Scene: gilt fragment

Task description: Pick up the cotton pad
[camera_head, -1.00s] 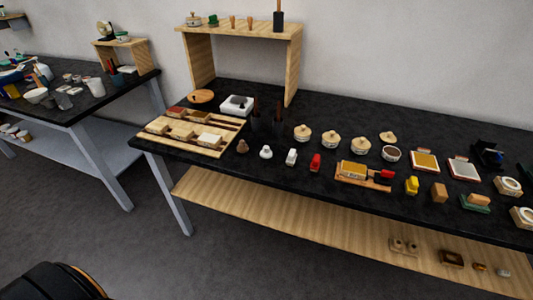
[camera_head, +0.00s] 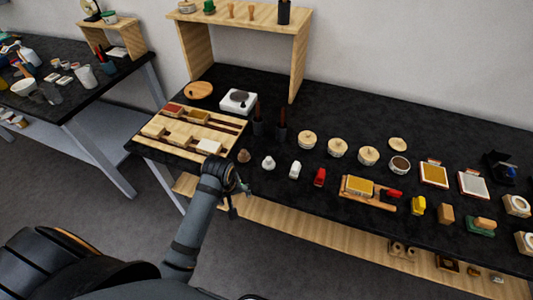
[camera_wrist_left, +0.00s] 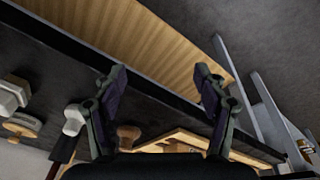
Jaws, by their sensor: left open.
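Which item is the cotton pad I cannot tell for sure. My left gripper (camera_head: 236,198) is open and empty at the table's front edge, just in front of the brown piece. In the left wrist view its two fingers (camera_wrist_left: 162,82) are spread, with the brown piece (camera_wrist_left: 128,136) and white knob (camera_wrist_left: 73,120) beyond them. My right gripper is not in view.
A wooden tray (camera_head: 165,151) with several blocks lies at the left of the black table (camera_head: 340,112). Dark upright holders (camera_head: 280,133) stand behind the front row. Lidded pots (camera_head: 338,147), a red piece (camera_head: 319,177) and a wooden stand (camera_head: 353,198) are to the right.

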